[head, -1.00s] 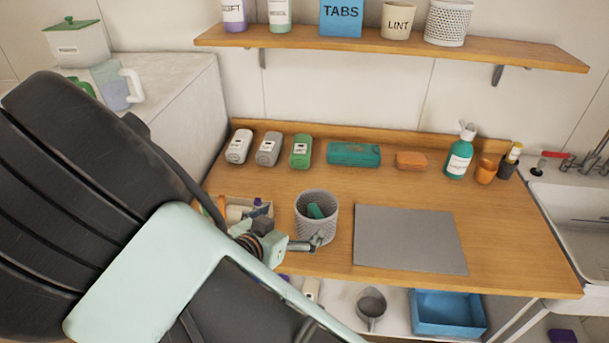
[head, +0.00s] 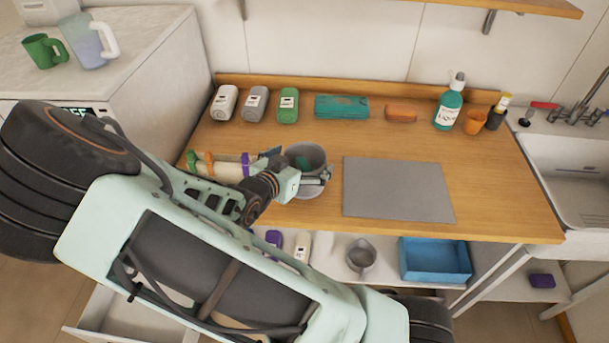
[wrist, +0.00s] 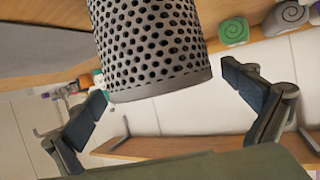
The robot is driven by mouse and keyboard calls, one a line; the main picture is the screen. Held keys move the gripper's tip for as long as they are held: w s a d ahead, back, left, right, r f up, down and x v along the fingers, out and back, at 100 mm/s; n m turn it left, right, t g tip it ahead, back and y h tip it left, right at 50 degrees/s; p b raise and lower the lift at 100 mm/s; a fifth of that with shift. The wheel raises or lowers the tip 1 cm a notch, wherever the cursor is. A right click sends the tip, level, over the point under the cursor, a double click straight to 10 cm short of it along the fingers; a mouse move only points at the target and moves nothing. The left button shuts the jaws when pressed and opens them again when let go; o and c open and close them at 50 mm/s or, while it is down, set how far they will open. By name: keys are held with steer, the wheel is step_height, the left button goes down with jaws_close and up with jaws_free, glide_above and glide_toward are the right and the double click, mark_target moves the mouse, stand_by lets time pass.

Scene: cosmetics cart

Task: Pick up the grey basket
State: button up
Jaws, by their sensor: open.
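The grey basket (head: 305,156) is a perforated round cup standing near the front edge of the wooden counter, with something green inside it. My gripper (head: 318,180) is at its near side and hides part of its front wall. In the wrist view the basket (wrist: 155,45) is large, and its plain band faces the bottom of the picture. My gripper (wrist: 166,86) is open there, with one finger on each side of the basket. A gap shows on the right; I cannot tell whether the left finger touches.
A grey mat (head: 398,189) lies right of the basket. A tray of items (head: 225,168) is close on its left. Several bottles, a teal pack (head: 341,107) and an orange bar (head: 400,113) line the back. A blue bin (head: 435,260) is on the shelf below.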

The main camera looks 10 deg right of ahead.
steer(key=shift+w+d+f, duration=0.15)
steer(key=shift+w+d, duration=0.1)
steer(key=shift+w, duration=0.05)
steer(key=shift+c, duration=0.3)
steer(key=c, duration=1.4)
steer(key=shift+c, duration=0.2)
